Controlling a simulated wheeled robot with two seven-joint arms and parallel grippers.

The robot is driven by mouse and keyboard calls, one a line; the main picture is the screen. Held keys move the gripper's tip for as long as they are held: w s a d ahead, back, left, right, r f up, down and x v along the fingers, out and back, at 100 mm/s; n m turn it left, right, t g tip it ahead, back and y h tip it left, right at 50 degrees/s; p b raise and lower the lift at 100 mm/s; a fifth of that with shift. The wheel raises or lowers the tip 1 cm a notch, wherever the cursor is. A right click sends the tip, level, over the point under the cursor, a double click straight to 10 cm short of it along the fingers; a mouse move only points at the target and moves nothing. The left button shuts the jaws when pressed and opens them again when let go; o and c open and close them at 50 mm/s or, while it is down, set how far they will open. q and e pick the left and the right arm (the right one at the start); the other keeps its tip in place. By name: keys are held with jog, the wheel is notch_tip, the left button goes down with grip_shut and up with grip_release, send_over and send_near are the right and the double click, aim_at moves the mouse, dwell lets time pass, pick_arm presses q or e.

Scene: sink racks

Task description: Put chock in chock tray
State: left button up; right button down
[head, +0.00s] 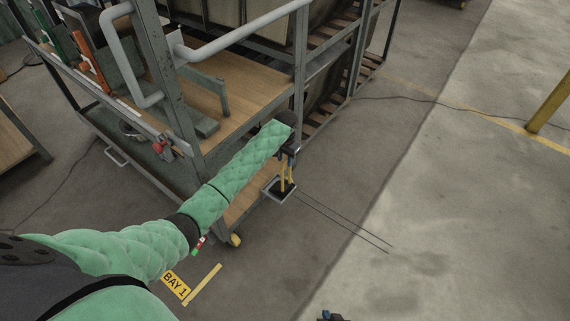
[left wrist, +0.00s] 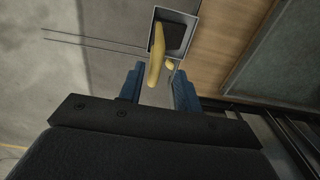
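The chock (head: 287,178) is yellow, with two prong-like parts. It stands in the chock tray (head: 268,189), a small grey-rimmed tray with a dark floor beside the cart's lower shelf. In the left wrist view the chock (left wrist: 157,55) reaches from the tray (left wrist: 194,20) back between my finger tips. My left gripper (head: 290,151) is just above the tray; in the left wrist view its blue fingers (left wrist: 159,72) are apart, with gaps on both sides of the chock. Only a small dark tip of my right gripper (head: 330,316) shows at the bottom edge.
A metal cart with wooden shelves (head: 245,95) and a bent grey handle (head: 150,95) stands beside my left arm. Two thin rods (head: 345,220) extend from the tray over the floor. A BAY 1 sign (head: 175,285) lies on the floor. The floor to the right is clear.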

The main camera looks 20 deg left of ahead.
pick_arm(q)
notch_tip(320, 180, up, 8)
jog(key=shift+f, duration=0.2)
jog(key=s+d+f+t+h, duration=0.1)
jog(key=s+d+f+t, duration=0.1)
jog(key=s+d+f, duration=0.6)
jog(key=s+d+f+t+h, duration=0.1)
jog(key=s+d+f+h, duration=0.15)
jog(key=s+f, duration=0.95)
jog(key=s+d+f+t, duration=0.1)
jog(key=s+d, duration=0.1)
jog(key=s, duration=0.7)
jog(key=s+d+f+n+t, duration=0.1)
jog(key=s+d, duration=0.1)
jog(key=s, duration=0.7)
jog(key=s+d+f+t, duration=0.1)
jog(key=s+d+t, duration=0.1)
jog(key=s, duration=0.7)
jog(key=shift+s+d+f+n+h, duration=0.15)
jog(key=shift+d+f+n+h, duration=0.25)
jog(key=shift+d, duration=0.15)
